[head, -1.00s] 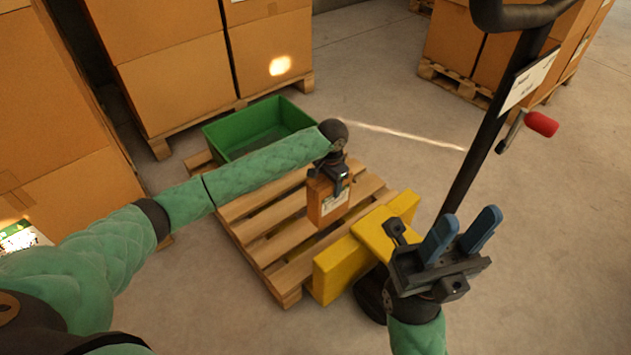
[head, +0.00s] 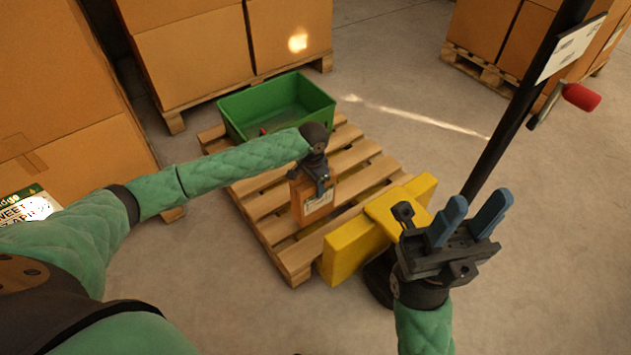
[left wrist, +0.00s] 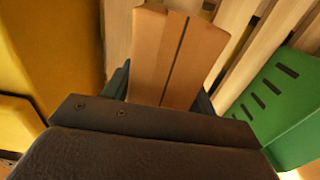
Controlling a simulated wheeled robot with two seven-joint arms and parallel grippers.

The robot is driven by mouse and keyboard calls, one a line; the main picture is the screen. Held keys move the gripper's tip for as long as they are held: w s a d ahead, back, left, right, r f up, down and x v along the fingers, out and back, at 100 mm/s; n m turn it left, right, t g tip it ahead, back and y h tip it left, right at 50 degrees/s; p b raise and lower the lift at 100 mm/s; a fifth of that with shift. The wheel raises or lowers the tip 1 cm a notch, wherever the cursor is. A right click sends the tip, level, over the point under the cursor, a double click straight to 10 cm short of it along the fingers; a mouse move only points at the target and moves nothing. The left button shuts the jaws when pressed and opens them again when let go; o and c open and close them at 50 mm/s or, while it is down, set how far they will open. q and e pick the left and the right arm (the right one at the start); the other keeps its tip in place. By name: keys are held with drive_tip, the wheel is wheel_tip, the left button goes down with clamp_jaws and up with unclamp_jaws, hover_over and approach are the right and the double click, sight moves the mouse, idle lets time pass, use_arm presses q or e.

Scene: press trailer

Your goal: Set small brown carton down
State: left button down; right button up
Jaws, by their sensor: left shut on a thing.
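The small brown carton (head: 313,202) has a white label and hangs upright below my left gripper (head: 318,180). My left gripper is shut on its top, over the wooden pallet (head: 262,195). In the left wrist view the carton (left wrist: 180,55) shows its top with a dark seam, between the fingers. I cannot tell whether its base touches the slats. My right gripper (head: 470,222) is open and empty, its blue fingers apart, to the right of the yellow pallet-truck part.
A green bin (head: 275,105) stands at the pallet's back. Yellow forks or blocks (head: 375,230) of a pallet truck lie at its right, with a black handle post (head: 525,95). Large cartons (head: 190,55) stack behind and at left. Open concrete floor lies at back right.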

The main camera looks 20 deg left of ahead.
use_arm(q)
wheel_tip(320, 180, down, 3)
drive_tip(key=shift+r+b, duration=0.1)
drive_tip(key=shift+b, duration=0.45)
drive_tip(key=c, duration=0.9)
unclamp_jaws()
drive_tip(key=shift+f, duration=0.2)
drive_tip(key=o, duration=0.4)
wheel_tip(320, 180, up, 11)
drive_tip(key=p, duration=0.4)
drive_tip(key=shift+f, duration=0.2)
drive_tip(key=shift+r, duration=0.6)
drive_tip(key=shift+r+p, duration=0.2)
drive_tip(key=shift+p, duration=0.1)
